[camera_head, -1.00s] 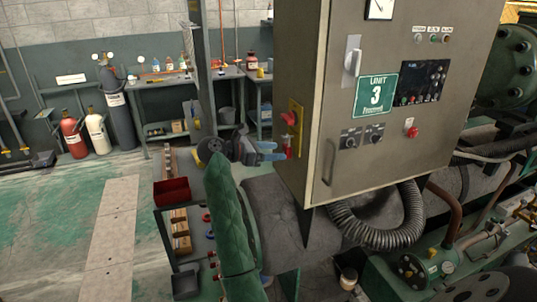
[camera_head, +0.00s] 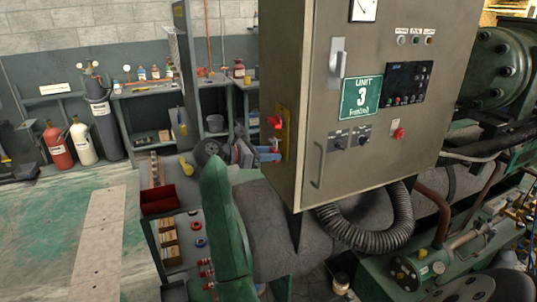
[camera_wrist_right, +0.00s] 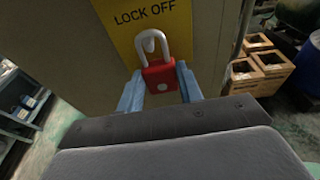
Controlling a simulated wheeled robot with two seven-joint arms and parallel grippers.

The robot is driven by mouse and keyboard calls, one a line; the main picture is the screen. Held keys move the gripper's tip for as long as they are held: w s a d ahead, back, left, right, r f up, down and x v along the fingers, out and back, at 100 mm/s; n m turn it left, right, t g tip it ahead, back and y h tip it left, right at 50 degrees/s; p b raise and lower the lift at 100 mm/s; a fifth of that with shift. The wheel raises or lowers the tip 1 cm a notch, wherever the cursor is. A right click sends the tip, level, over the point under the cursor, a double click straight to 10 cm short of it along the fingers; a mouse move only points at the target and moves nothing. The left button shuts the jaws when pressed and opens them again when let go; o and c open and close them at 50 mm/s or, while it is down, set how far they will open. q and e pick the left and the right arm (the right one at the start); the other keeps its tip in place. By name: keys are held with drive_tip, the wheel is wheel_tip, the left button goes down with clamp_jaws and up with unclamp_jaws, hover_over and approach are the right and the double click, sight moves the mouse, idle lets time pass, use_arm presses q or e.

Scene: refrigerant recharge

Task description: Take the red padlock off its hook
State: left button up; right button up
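The red padlock (camera_wrist_right: 160,77) hangs upright at the yellow lock-off plate (camera_wrist_right: 155,22), its silver shackle around a pale hook (camera_wrist_right: 150,42). The yellow plate also shows on the cabinet's left side in the head view (camera_head: 284,128). My right gripper (camera_wrist_right: 160,84) has its two blue fingers on either side of the padlock body, with no clear gap at the tips; it looks shut on it. In the head view the right gripper (camera_head: 268,155) is at the plate's lower part and the padlock is largely hidden there. My left gripper is not in view.
The grey Unit 3 cabinet (camera_head: 330,190) stands close to the right gripper. A red handle (camera_head: 274,121) sticks out above the gripper. A trolley with a red bin (camera_head: 159,199) stands left of my arm. Wooden crates (camera_wrist_right: 255,67) are at the right in the wrist view.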

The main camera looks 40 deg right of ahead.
drive_tip(key=shift+r, duration=0.15)
drive_tip(key=shift+r, duration=0.7)
drive_tip(key=shift+w+a+f+b, duration=0.15)
drive_tip(key=shift+w+a+b, duration=0.05)
drive_tip(key=shift+a+b, duration=0.5)
drive_tip(key=f+b+v, duration=0.1)
drive_tip(key=b+v, duration=0.2)
drive_tip(key=v, duration=0.4)
drive_tip(key=shift+b, duration=0.3)
